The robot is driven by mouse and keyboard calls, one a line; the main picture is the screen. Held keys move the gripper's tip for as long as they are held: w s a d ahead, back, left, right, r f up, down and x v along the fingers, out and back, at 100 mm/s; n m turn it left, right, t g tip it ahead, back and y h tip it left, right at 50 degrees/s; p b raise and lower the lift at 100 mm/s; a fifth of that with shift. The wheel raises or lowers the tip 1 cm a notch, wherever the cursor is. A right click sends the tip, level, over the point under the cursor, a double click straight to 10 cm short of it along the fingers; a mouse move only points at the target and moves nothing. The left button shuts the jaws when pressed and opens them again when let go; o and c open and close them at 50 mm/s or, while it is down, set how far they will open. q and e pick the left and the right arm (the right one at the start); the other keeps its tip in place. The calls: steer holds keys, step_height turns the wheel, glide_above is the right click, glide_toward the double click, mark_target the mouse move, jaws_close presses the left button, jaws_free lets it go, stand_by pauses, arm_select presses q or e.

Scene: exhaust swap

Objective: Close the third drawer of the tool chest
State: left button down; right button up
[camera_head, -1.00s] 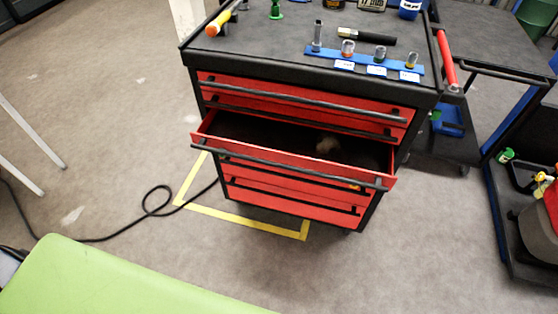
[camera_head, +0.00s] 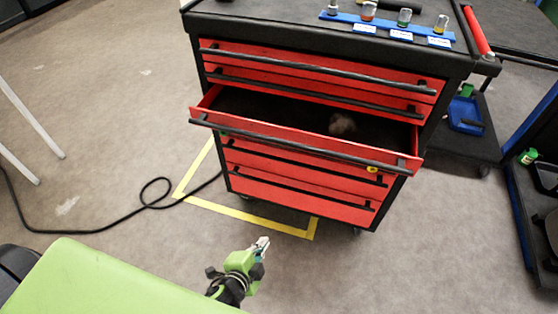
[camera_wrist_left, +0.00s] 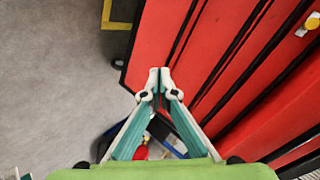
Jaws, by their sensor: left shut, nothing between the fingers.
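The red tool chest (camera_head: 300,190) stands ahead with a black top. Its third drawer (camera_head: 290,140) is pulled out, and a small pale brownish thing (camera_head: 342,124) lies inside. The other drawers look shut. My left gripper (camera_head: 262,243) is shut and empty, low in front of the chest and apart from the open drawer. In the left wrist view its fingertips (camera_wrist_left: 159,76) meet, with the red drawer fronts (camera_wrist_left: 215,70) beyond them. My right gripper is not in view.
A blue holder with several sockets (camera_head: 385,22) lies on the chest top. Yellow tape (camera_head: 265,228) and a black cable (camera_head: 130,215) lie on the floor. A dark cart (camera_head: 480,130) stands at the right.

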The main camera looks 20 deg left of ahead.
arm_select(q)
steer(key=w+r+m+t+b, duration=0.2)
steer(key=r+t+b, duration=0.1)
steer(key=r, duration=0.9)
steer(key=w+r+m+t+b, duration=0.2)
steer(key=r+m+t+b, duration=0.15)
steer(key=r, duration=0.85)
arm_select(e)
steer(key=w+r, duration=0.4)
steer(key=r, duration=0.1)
arm_select(q)
steer(key=w+p, duration=0.2)
steer(key=w, duration=1.1)
steer(key=shift+w+a+f+n+y, duration=0.25)
steer(key=shift+w+a+n+y, duration=0.05)
steer(key=shift+w+n, duration=0.1)
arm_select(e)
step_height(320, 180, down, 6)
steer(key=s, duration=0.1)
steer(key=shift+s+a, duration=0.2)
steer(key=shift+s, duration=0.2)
